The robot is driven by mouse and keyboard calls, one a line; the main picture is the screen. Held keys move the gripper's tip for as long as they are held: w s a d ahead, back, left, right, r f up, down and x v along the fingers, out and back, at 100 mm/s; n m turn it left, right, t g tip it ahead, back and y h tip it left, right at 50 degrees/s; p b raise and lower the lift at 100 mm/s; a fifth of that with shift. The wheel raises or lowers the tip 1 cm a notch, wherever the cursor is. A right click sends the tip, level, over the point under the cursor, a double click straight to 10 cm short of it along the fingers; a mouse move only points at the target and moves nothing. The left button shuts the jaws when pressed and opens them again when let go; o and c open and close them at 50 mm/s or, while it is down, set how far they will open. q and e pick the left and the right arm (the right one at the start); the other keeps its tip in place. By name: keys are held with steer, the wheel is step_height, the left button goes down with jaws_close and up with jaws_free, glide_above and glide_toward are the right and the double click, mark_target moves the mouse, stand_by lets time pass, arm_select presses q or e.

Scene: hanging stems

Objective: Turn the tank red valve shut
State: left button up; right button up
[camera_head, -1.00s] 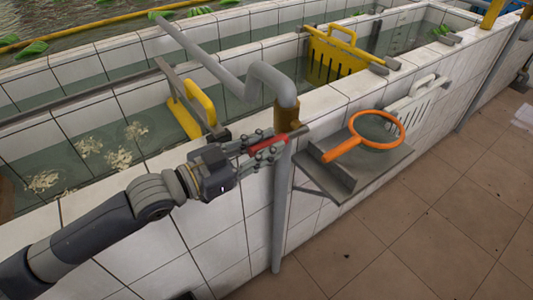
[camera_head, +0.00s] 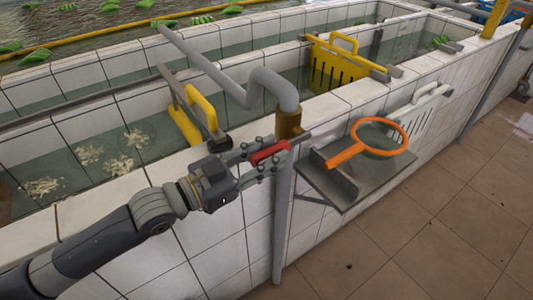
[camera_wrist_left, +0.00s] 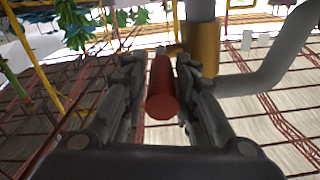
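The red valve handle (camera_head: 269,153) sticks out from the brass valve body (camera_head: 288,121) on the grey pipe, pointing toward my left gripper. My left gripper (camera_head: 267,157) has one finger on each side of the handle. In the left wrist view the red handle (camera_wrist_left: 162,92) lies between the two fingers (camera_wrist_left: 160,95). A gap shows on its left side, and the right finger is very close to it; contact there cannot be told. The fingers stand apart, not clamped. The brass body (camera_wrist_left: 202,48) is just beyond the fingertips. My right gripper is not in view.
The grey pipe (camera_head: 282,215) runs down the tiled tank wall (camera_head: 215,245). A shelf (camera_head: 340,190) with an orange-rimmed net (camera_head: 378,137) is to the right of the valve. A yellow-handled tool (camera_head: 190,120) and a yellow divider (camera_head: 335,65) are at the tank. The floor at right is mostly clear.

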arm_select(q)
steer(key=shift+a, duration=0.1)
steer(key=v, duration=1.1)
steer(key=shift+s+a, duration=0.25)
steer(key=shift+a, duration=0.1)
stand_by(0.4)
